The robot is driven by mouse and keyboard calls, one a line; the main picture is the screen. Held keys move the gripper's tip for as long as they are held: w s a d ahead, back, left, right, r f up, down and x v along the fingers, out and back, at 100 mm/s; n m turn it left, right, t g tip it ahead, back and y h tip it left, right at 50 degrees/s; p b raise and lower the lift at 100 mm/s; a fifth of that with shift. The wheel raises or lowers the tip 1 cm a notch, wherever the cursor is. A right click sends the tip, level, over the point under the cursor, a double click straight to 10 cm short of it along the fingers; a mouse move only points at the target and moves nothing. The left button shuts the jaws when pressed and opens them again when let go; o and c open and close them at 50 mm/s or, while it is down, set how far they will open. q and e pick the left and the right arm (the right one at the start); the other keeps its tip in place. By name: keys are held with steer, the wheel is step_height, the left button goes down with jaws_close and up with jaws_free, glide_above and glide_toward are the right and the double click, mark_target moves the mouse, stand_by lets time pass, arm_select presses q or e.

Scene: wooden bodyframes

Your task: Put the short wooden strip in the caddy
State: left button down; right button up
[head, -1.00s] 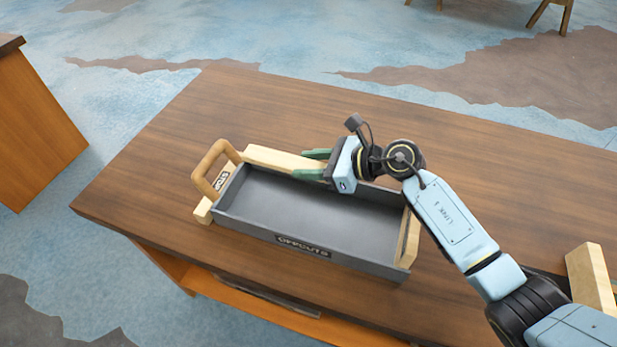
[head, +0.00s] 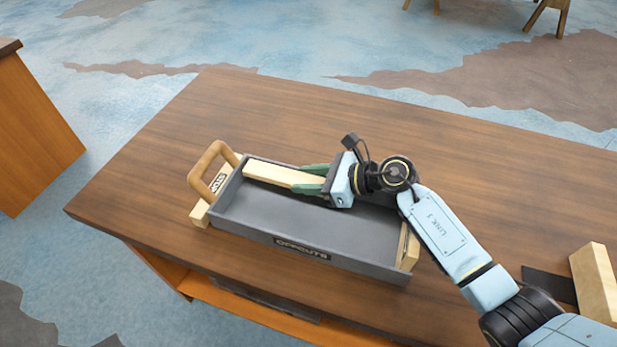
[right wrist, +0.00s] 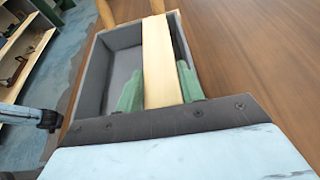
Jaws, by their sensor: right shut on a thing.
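The short wooden strip (head: 281,174) is pale and lies lengthwise over the far side of the caddy's opening. The caddy (head: 309,251) is a grey tray marked OFFCUTS with a wooden handle at each end. My right gripper (head: 312,180) is shut on the strip's right end with its green fingers. In the right wrist view the strip (right wrist: 160,68) runs from between the fingers toward the caddy's far handle end. I cannot tell whether it touches the caddy floor. A dark arm part shows at the left of the right wrist view; my left gripper is not seen in the head view.
The caddy stands on a brown wooden table (head: 446,150). A pale wooden block (head: 594,283) and a dark flat piece (head: 548,284) lie at the right. The table behind the caddy is clear. Another wooden cabinet (head: 33,135) stands at the left.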

steer(key=shift+f, duration=0.1)
steer(key=o, duration=1)
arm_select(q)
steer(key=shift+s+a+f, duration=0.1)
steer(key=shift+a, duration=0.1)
arm_select(e)
steer(key=shift+f, duration=0.1)
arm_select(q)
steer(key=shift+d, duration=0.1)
arm_select(e)
steer(key=shift+r+p, duration=0.6)
steer(key=shift+r, duration=0.05)
steer(key=v, duration=0.5)
steer(key=shift+d, duration=0.15)
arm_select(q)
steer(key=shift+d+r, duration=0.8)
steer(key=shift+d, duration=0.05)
arm_select(e)
steer(key=v, duration=0.6)
steer(key=shift+s+d+r, duration=0.15)
steer(key=shift+d+r, duration=0.1)
steer(key=shift+d, duration=0.05)
